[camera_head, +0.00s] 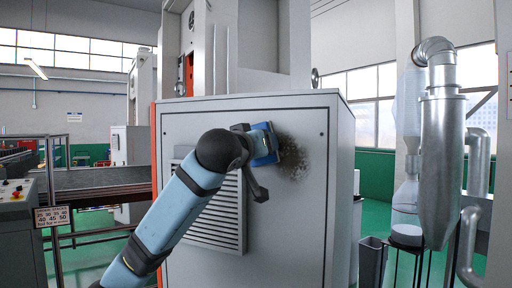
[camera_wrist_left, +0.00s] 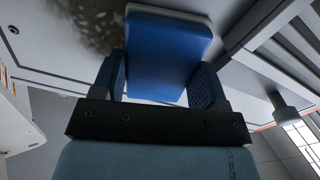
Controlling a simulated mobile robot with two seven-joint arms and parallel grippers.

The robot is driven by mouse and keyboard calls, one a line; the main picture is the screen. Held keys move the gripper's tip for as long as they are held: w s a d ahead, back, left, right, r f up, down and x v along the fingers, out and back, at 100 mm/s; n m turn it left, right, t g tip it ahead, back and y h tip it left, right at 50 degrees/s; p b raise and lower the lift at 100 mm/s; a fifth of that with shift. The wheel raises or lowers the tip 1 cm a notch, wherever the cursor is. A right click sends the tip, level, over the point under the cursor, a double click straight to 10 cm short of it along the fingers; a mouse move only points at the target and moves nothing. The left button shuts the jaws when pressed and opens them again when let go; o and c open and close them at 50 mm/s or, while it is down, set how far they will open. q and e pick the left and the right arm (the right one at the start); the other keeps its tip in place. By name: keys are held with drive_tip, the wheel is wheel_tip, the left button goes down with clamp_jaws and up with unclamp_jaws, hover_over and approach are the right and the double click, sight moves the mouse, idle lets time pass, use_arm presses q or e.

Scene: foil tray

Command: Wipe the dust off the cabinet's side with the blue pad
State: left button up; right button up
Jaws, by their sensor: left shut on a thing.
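My left gripper (camera_head: 258,160) is shut on the blue pad (camera_head: 265,141) and holds it at the side of the grey cabinet (camera_head: 225,122). A brown, speckled dust patch (camera_head: 293,160) lies on the cabinet's side, just right of the pad. In the left wrist view the blue pad (camera_wrist_left: 165,50) sits between the two fingers (camera_wrist_left: 163,85), and dark dust (camera_wrist_left: 90,25) shows to its left. I cannot tell whether the pad touches the panel. Part of the dust may be hidden behind the pad. My right gripper is not in view.
A louvred vent (camera_head: 210,212) is on the cabinet side, partly behind my left arm. A conveyor (camera_head: 95,180) and a control box (camera_head: 18,215) stand at left. Metal ducts (camera_head: 441,150) and a dark stand (camera_head: 372,262) are at right. The panel above the pad is clear.

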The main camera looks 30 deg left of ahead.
use_arm(q)
drive_tip(key=shift+w+d+p, duration=0.15)
drive_tip(key=shift+d+p, duration=0.1)
drive_tip(key=shift+d, duration=0.7)
drive_tip(key=shift+w+d+p, duration=0.2)
drive_tip(key=shift+d+p, duration=0.05)
drive_tip(key=shift+d, duration=0.65)
drive_tip(key=shift+w+d+p, duration=0.15)
drive_tip(key=shift+d+p, duration=0.1)
drive_tip(key=shift+d, duration=0.7)
drive_tip(key=shift+w+d+p, duration=0.2)
drive_tip(key=shift+d, duration=0.75)
drive_tip(key=shift+w+d+p, duration=0.15)
drive_tip(key=shift+d, duration=0.85)
drive_tip(key=shift+w+d+p, duration=0.2)
drive_tip(key=shift+d, duration=0.75)
drive_tip(key=shift+s+d+f, duration=0.1)
drive_tip(key=shift+s, duration=0.45)
approach(311, 147)
drive_tip(key=shift+w, duration=0.4)
drive_tip(key=shift+s, duration=0.15)
